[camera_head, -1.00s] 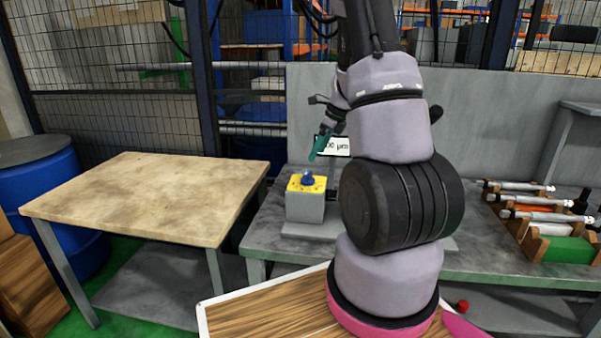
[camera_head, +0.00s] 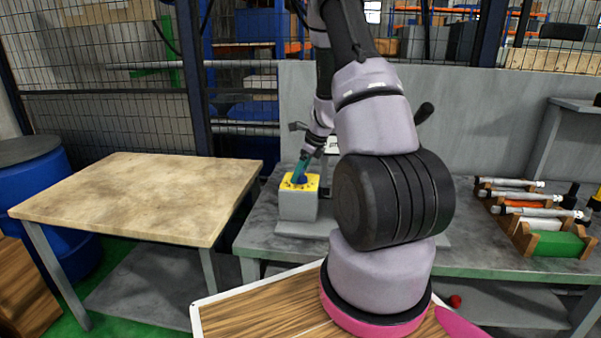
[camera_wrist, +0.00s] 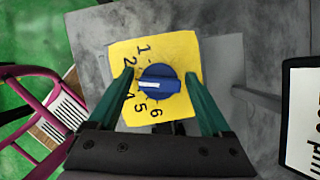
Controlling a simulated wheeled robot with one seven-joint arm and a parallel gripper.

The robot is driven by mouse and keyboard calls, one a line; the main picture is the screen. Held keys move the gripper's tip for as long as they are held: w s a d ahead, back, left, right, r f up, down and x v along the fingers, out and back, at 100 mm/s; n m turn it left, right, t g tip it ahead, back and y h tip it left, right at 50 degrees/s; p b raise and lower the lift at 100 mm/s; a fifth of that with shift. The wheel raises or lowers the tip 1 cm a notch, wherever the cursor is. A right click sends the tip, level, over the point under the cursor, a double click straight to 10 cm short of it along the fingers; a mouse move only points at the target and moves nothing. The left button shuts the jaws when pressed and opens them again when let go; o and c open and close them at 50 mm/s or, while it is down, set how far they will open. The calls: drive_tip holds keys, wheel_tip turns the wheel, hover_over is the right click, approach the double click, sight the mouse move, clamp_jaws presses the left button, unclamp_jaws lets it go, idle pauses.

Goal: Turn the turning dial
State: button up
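The turning dial is a blue knob (camera_wrist: 158,84) with a white pointer line, on a yellow plate (camera_wrist: 170,45) with black numbers. In the wrist view the pointer line points left, to where the 3 is hidden behind the left finger. In the head view the yellow plate (camera_head: 313,182) tops a grey box (camera_head: 298,206) on the grey bench. My gripper (camera_wrist: 160,98) is open, its two green fingers on either side of the knob with gaps to it. In the head view my gripper (camera_head: 301,170) is over the plate and hides most of the knob.
A display sign (camera_wrist: 300,118) stands right of the box in the wrist view. Measuring tools in a wooden rack (camera_head: 525,225) lie at the bench's right. A wooden table (camera_head: 140,195) stands left, and a grey panel (camera_head: 480,120) stands behind the bench.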

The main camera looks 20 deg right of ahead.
drive_tip(key=c, duration=1)
drive_tip(key=shift+n, duration=0.3)
drive_tip(key=shift+n+g+y, duration=0.35)
drive_tip(key=shift+n+g, duration=0.1)
drive_tip(key=shift+n, duration=0.8)
drive_tip(key=shift+n+g+y, duration=0.35)
drive_tip(key=shift+n+g, duration=0.1)
drive_tip(key=shift+n, duration=0.8)
drive_tip(key=o, duration=1.3)
drive_tip(key=shift+r, duration=0.1)
